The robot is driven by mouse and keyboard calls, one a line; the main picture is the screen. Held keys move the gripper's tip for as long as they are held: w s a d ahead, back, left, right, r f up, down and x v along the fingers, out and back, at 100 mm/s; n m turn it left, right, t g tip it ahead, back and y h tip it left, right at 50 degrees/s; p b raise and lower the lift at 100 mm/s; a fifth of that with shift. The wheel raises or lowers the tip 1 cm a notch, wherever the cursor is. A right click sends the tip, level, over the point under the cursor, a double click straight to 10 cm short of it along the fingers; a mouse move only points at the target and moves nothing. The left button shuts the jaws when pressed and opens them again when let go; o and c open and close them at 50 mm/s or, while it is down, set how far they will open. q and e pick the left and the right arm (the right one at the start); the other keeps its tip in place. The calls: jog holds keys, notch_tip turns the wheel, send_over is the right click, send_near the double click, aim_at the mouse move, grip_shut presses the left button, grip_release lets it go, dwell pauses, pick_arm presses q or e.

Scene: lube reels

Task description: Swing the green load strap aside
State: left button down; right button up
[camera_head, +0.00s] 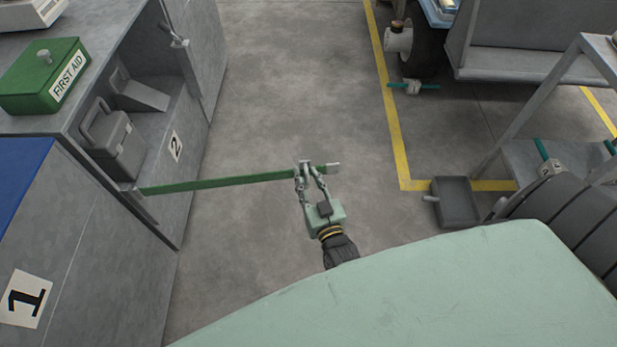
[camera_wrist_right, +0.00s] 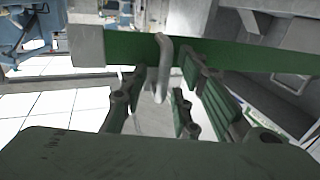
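The green load strap (camera_head: 225,182) runs almost level from the cabinet edge beside bay 2 out over the aisle. Its free end has a pale metal tip (camera_head: 333,167). In the right wrist view, the strap (camera_wrist_right: 240,55) crosses the top, with a pale metal loop handle (camera_wrist_right: 163,65) standing out from it. My right gripper (camera_head: 306,176) is at the strap near its free end. In the wrist view, its fingers (camera_wrist_right: 160,95) stand apart on either side of the loop, with gaps showing; firm contact is not visible. My left gripper is not in view.
The cabinet (camera_head: 110,240) stands at left; its bay 2 holds a grey case (camera_head: 112,140). A green first aid box (camera_head: 45,75) sits on top. Grey floor (camera_head: 270,90) is open beyond the strap. A wheeled cart (camera_head: 520,65) and a grey tray (camera_head: 455,202) are at right.

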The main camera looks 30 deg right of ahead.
jog(key=s+a, duration=0.2)
jog(key=s, duration=0.9)
jog(key=shift+s, duration=0.4)
